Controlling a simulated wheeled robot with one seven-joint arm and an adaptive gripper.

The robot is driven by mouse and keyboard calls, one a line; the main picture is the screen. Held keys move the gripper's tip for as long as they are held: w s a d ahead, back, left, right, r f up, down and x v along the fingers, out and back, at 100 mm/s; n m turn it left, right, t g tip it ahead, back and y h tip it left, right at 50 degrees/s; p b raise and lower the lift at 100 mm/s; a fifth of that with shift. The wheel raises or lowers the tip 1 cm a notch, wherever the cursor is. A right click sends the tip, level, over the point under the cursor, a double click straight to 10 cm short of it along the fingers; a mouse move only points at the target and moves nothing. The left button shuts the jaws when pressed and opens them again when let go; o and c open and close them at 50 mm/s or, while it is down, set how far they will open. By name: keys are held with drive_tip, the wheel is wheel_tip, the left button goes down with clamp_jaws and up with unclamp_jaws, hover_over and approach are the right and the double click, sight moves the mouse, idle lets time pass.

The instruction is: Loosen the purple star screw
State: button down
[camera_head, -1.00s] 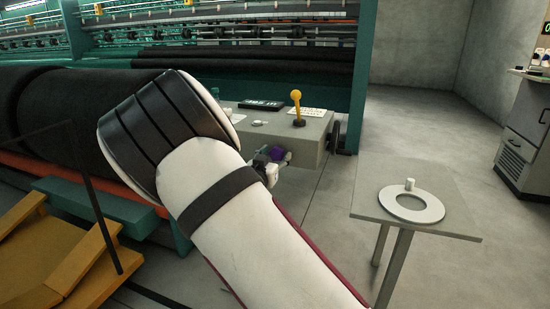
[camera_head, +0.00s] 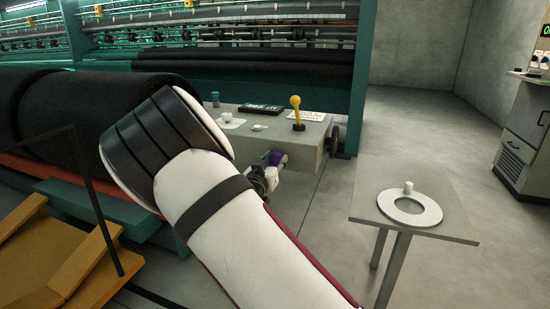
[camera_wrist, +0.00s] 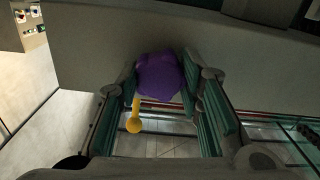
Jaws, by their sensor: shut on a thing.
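The purple star screw (camera_wrist: 162,77) is a dark purple, lobed knob on the grey control box (camera_head: 314,139). In the wrist view it sits between the two fingers of my gripper (camera_wrist: 170,90), which has one green-padded finger on each side of it. My gripper is shut on the screw. The screw's shaft is not visible.
A yellow-knobbed lever (camera_head: 297,110) stands on the box top, beside a black plate (camera_head: 262,107) and small white parts. A grey table (camera_head: 452,222) with a white ring (camera_head: 411,220) stands to the right. Black rolls (camera_head: 110,105) lie left. The floor between box and table is clear.

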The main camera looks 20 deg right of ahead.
sight(275, 160)
drive_tip(key=c, duration=1.1)
unclamp_jaws()
drive_tip(key=shift+a, duration=0.1)
drive_tip(key=shift+p+v, duration=0.85)
drive_tip(key=shift+v, duration=1.55)
drive_tip(key=o, duration=0.5)
drive_tip(key=shift+o, duration=0.2)
drive_tip(key=shift+s, duration=0.1)
